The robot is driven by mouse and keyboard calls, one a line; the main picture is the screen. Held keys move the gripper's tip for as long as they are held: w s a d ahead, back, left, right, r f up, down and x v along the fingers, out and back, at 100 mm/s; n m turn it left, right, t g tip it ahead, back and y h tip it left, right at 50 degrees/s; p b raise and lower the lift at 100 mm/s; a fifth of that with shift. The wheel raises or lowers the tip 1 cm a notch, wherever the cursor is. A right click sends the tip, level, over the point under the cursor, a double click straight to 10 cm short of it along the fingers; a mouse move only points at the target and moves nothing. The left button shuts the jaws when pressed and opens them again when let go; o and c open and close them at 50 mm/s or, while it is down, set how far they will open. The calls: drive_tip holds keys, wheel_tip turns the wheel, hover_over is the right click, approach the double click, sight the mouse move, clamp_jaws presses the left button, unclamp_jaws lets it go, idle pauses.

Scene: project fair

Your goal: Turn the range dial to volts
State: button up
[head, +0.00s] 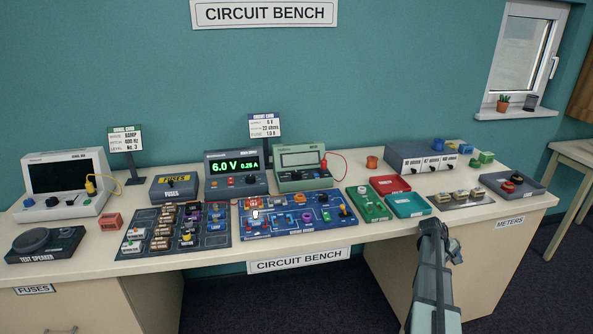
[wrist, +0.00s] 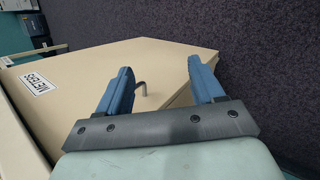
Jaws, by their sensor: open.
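A green meter (head: 302,166) with a pale display stands at the back middle of the bench in the head view. A red plug and red lead are at its right side. Its front controls are too small to read, so I cannot tell its range dial or where that points. My gripper (wrist: 157,68) is open and empty in the wrist view, its blue fingers apart in front of the cabinet side and dark floor. In the head view my arm rises at the bench's front edge, right of and well apart from the meter. The meter is not in the wrist view.
A power supply (head: 237,175) reading 6.0 V stands left of the meter. A blue circuit board (head: 297,228) lies in front of it.

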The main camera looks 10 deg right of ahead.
drive_tip(key=d+r+h, duration=0.2)
drive_tip(key=d+r, duration=1)
drive_tip(key=r, duration=0.2)
drive_tip(key=w+r, duration=0.6)
drive_tip(key=r, duration=0.2)
drive_tip(key=w+a+r+n+t+y, duration=0.1)
drive_tip(key=w+a+r+y, duration=0.15)
drive_tip(key=w+a, duration=0.85)
drive_tip(key=n+y, duration=0.6)
approach(297, 172)
drive_tip(key=shift+t, duration=0.3)
drive_tip(key=f, duration=0.8)
drive_tip(key=shift+s+f, duration=0.25)
